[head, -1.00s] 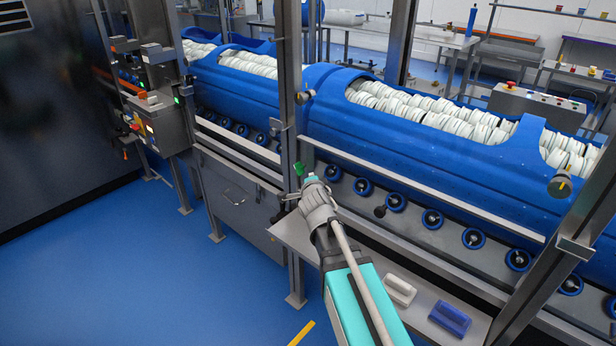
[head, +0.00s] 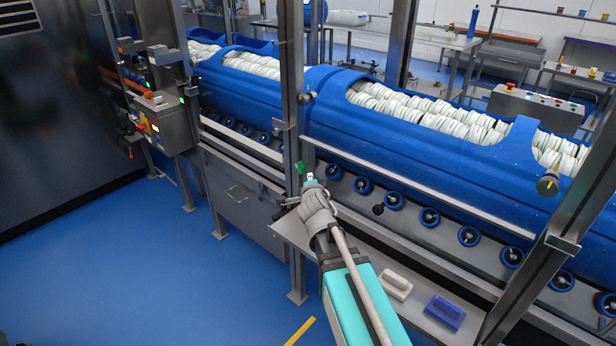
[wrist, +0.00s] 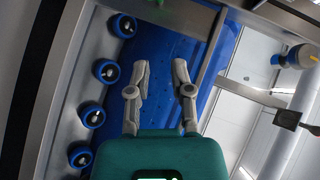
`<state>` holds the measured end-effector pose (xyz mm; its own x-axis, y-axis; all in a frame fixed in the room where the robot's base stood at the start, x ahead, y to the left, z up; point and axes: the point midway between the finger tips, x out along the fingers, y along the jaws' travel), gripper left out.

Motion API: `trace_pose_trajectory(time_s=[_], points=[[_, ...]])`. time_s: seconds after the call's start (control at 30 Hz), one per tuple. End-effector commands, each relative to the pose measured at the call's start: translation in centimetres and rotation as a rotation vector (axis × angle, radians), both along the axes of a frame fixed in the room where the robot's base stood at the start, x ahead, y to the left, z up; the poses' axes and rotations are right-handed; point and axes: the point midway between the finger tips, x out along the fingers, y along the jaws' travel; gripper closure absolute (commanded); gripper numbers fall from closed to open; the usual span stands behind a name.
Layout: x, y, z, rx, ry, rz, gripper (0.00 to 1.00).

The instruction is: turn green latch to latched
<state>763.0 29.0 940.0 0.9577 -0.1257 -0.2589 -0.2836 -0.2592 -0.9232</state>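The green latch (head: 300,167) is a small green piece on the upright steel post, in front of the blue tub carriers, in the head view. It is too small there to tell its turn clearly. My gripper (head: 309,178) is just below and right of the latch in that picture; I cannot tell whether they touch. In the wrist view my gripper (wrist: 160,70) has its two grey fingers apart, with nothing between them and the blue tub surface (wrist: 165,40) beyond.
Long blue tubs (head: 420,150) full of white discs lie over a row of blue rollers (head: 429,217). Steel posts (head: 545,230) frame them. A white brush-like block (head: 397,286) and a blue one (head: 444,313) lie on the low shelf. Blue floor (head: 190,270) is open at left.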

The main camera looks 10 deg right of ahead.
Motion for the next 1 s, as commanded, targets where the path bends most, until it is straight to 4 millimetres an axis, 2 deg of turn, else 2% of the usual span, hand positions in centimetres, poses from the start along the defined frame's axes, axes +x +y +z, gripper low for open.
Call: trace_pose_trajectory(time_s=[0.03,0.17,0.3,0.33,1.0], points=[[0.1,0.1,-0.1,-0.022,0.006,0.004,0.54],[0.3,0.5,-0.4,-0.129,0.028,0.025,0.29],[0.7,0.9,-0.9,-0.315,0.069,0.059,0.03],[0.8,1.0,-1.0,-0.363,0.08,0.068,0.02],[2.3,3.9,-2.8,-1.483,0.375,0.311,0.02]])
